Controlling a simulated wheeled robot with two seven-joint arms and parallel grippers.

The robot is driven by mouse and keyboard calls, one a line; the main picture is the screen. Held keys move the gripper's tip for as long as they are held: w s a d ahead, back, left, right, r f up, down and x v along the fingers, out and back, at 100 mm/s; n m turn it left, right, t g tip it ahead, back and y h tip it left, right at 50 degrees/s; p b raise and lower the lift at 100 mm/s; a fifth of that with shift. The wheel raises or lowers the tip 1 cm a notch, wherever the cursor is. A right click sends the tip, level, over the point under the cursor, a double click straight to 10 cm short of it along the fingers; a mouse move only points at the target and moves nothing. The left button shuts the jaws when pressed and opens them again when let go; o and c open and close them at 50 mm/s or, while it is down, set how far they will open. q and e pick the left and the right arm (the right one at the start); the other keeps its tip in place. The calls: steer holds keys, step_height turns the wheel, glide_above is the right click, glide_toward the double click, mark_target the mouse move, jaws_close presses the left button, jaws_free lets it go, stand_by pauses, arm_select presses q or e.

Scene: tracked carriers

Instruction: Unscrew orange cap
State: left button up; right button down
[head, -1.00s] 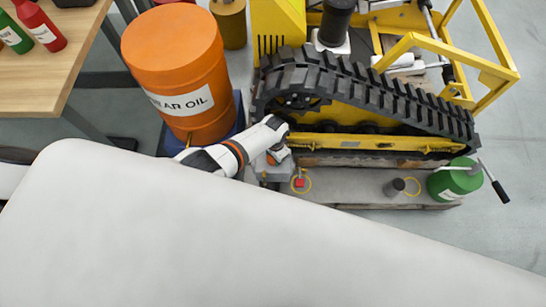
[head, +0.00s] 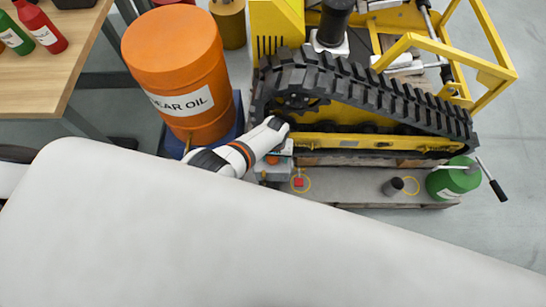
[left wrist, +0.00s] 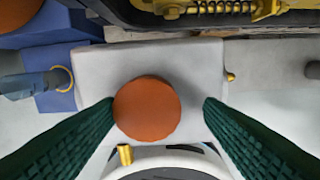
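The orange cap (left wrist: 146,108) is round and sits on top of a light grey box (left wrist: 180,62), seen from above in the left wrist view. In the head view a small part of the cap (head: 273,160) shows on the grey box (head: 277,173) beside the track. My left gripper (left wrist: 158,101) is open, with green ribbed fingers on both sides of the cap. The left finger is very close to the cap's edge; whether it touches I cannot tell. A clear gap separates the right finger from the cap. My right gripper is not in view.
The black track (head: 375,95) of a yellow machine lies just behind the box. An orange gear oil drum (head: 180,70) stands at left. A green can (head: 452,182) and a dark cylinder (head: 392,187) stand right on the pallet. A wooden table (head: 65,55) is upper left.

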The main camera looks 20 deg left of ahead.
arm_select(q)
steer(key=shift+w+a, duration=0.1)
steer(key=shift+a, duration=0.05)
steer(key=shift+m, duration=1.1)
steer(key=m, duration=0.5)
steer(key=shift+a, duration=0.1)
steer(key=m, duration=0.7)
steer(key=shift+m, duration=0.4)
steer(key=m, duration=0.6)
steer(key=shift+b, duration=0.35)
steer(key=m, duration=0.5)
steer(key=shift+m+b, duration=0.3)
steer(key=shift+b, duration=0.05)
steer(key=m, duration=0.2)
steer(key=shift+m, duration=0.3)
